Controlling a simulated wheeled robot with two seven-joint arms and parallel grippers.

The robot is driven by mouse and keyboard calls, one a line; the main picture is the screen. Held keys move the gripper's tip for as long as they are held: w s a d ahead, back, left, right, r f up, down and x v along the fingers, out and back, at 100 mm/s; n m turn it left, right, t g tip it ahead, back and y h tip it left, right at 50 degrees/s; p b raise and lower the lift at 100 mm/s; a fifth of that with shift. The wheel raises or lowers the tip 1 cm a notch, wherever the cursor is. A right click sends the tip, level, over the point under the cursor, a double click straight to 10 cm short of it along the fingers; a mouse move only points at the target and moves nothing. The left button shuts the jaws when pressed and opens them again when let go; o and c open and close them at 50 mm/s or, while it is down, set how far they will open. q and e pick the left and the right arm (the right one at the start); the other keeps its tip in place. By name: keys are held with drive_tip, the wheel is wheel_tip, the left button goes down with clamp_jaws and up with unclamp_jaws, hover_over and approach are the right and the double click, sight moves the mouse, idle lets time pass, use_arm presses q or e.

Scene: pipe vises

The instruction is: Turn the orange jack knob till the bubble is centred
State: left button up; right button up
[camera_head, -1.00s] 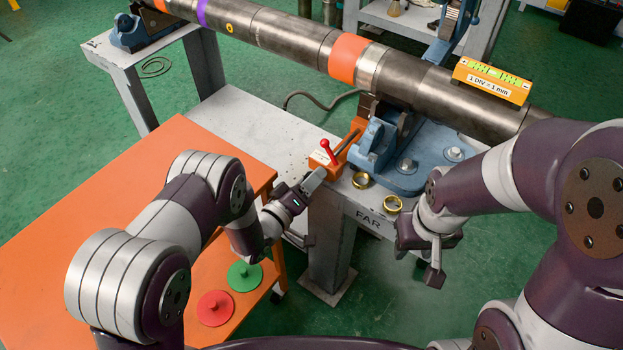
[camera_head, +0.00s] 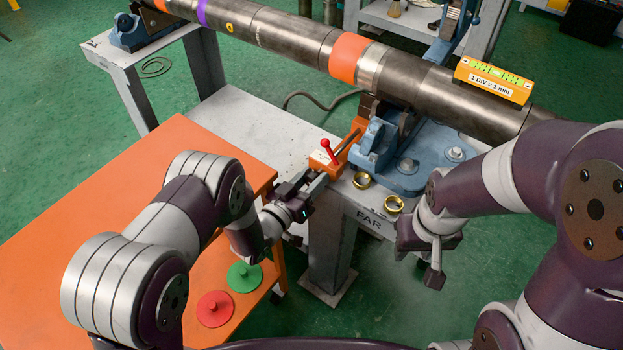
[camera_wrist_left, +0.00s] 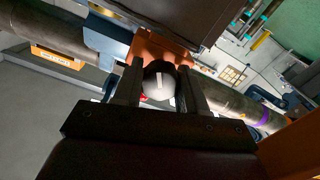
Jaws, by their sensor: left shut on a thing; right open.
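The orange jack (camera_head: 330,165), with a red-tipped lever, sits on the bench below the pipe. It also shows in the left wrist view (camera_wrist_left: 153,48). My left gripper (camera_head: 318,180) is at its near end, shut on a rounded grey knob with a white mark (camera_wrist_left: 158,80), seen between the fingers in the left wrist view. In the head view the gripper hides the knob. The orange level (camera_head: 492,80), labelled "1 DIV = 1 mm", lies on the pipe at the right; its green vial shows, but the bubble is too small to read. My right gripper (camera_head: 435,270) hangs open and empty right of the bench.
The long pipe (camera_head: 290,40) rests across a blue vise (camera_head: 425,155) and a far stand. An orange table (camera_head: 90,210) fills the left. A red disc (camera_head: 214,309) and a green disc (camera_head: 244,277) lie lower down.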

use_arm(q)
drive_tip(key=shift+w+r, duration=0.1)
drive_tip(key=shift+r, duration=0.1)
idle(0.3)
drive_tip(key=o, duration=1.1)
drive_tip(key=shift+c, duration=0.2)
drive_tip(key=shift+f, duration=0.1)
drive_tip(key=p+v, duration=0.1)
drive_tip(key=v, duration=1.1)
drive_tip(key=shift+s+a, duration=0.2)
drive_tip(key=shift+s, duration=0.15)
